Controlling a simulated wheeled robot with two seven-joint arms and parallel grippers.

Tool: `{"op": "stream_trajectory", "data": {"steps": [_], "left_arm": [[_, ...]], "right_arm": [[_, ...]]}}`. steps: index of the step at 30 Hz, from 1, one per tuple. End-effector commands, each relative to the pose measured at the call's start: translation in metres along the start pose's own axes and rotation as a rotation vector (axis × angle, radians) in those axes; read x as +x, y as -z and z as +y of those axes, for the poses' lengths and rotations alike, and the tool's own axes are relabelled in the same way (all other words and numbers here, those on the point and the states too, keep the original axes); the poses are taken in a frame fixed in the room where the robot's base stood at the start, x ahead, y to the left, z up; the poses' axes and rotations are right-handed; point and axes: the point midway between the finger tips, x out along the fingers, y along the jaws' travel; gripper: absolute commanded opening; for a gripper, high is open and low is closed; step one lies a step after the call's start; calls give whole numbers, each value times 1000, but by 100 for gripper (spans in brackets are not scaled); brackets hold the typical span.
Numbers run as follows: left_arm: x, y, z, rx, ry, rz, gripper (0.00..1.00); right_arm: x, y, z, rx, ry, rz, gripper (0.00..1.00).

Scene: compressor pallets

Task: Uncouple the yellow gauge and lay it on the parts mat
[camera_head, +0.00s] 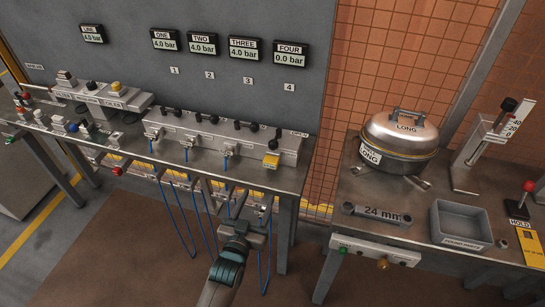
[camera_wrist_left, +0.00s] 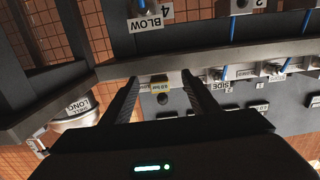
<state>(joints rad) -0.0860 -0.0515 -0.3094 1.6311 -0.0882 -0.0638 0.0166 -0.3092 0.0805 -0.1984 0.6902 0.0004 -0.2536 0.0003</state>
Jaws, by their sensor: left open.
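In the head view my left gripper (camera_head: 259,207) is below and in front of the bench's front edge, open, with nothing seen between its fingers. Whether this piece is the yellow gauge I cannot tell. A yellow block (camera_head: 271,161) sits at the right end of the manifold (camera_head: 220,133) in the head view. I cannot make out a parts mat. My right gripper is not in view.
Blue hoses (camera_head: 213,215) hang below the left bench beside my arm. The right bench holds a lidded pot (camera_head: 401,135), a 24 mm wrench (camera_head: 376,214), a grey bin (camera_head: 460,226) and a red-knobbed lever (camera_head: 527,187). A gap separates the benches.

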Motion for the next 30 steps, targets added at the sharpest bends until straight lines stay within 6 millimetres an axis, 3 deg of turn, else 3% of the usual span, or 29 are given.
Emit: {"op": "stream_trajectory", "data": {"steps": [1, 5, 20, 30], "left_arm": [[4, 18, 2, 1, -2, 28, 55], [9, 42, 4, 3, -6, 73, 55], [12, 42, 7, 4, -10, 91, 55], [23, 42, 7, 3, -10, 91, 55]], "right_arm": [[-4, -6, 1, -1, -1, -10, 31], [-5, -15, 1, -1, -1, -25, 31], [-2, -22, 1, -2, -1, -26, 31], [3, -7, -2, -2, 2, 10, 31]]}}
